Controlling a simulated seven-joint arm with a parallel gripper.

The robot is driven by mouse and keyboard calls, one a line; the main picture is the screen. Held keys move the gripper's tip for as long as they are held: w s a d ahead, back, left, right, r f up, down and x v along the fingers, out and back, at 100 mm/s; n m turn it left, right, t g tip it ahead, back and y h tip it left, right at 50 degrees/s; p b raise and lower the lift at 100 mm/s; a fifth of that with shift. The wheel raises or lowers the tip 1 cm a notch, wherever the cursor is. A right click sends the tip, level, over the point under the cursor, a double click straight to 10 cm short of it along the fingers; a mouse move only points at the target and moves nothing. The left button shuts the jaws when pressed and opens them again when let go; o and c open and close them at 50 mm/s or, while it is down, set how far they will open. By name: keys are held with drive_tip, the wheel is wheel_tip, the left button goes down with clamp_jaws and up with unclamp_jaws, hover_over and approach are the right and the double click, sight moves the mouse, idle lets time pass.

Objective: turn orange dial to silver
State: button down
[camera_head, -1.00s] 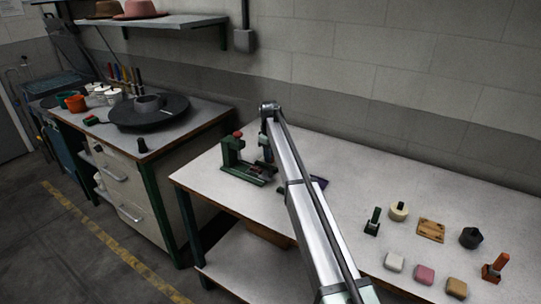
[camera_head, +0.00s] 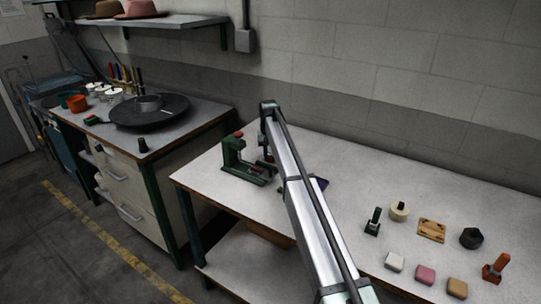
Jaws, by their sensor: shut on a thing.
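A green press (camera_head: 233,158) with a red knob on top stands at the left end of the white table. Small reddish and silver parts (camera_head: 256,169) show low on its right side. My gripper (camera_head: 267,162) is at this right side of the press, below the far end of my arm. It is small, dark and partly hidden by the arm link. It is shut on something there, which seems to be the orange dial. The dial's marks, its pointer and the silver setting are too small or hidden to make out.
A purple thing (camera_head: 319,184) lies partly behind my arm. At the right stand an orange-red upright piece (camera_head: 496,268), a green one (camera_head: 373,222), a cream roll (camera_head: 399,211), a wooden plate (camera_head: 431,230) and several small blocks. A second bench (camera_head: 190,130) is at the left.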

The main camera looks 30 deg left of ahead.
sight(269, 157)
drive_tip(key=shift+m, duration=0.6)
drive_tip(key=c, duration=0.8)
unclamp_jaws()
drive_tip(key=shift+c, duration=0.2)
wheel_tip(269, 157, up, 14)
drive_tip(key=shift+s+a, duration=0.15)
drive_tip(key=shift+a, duration=0.1)
drive_tip(key=shift+f, duration=0.1)
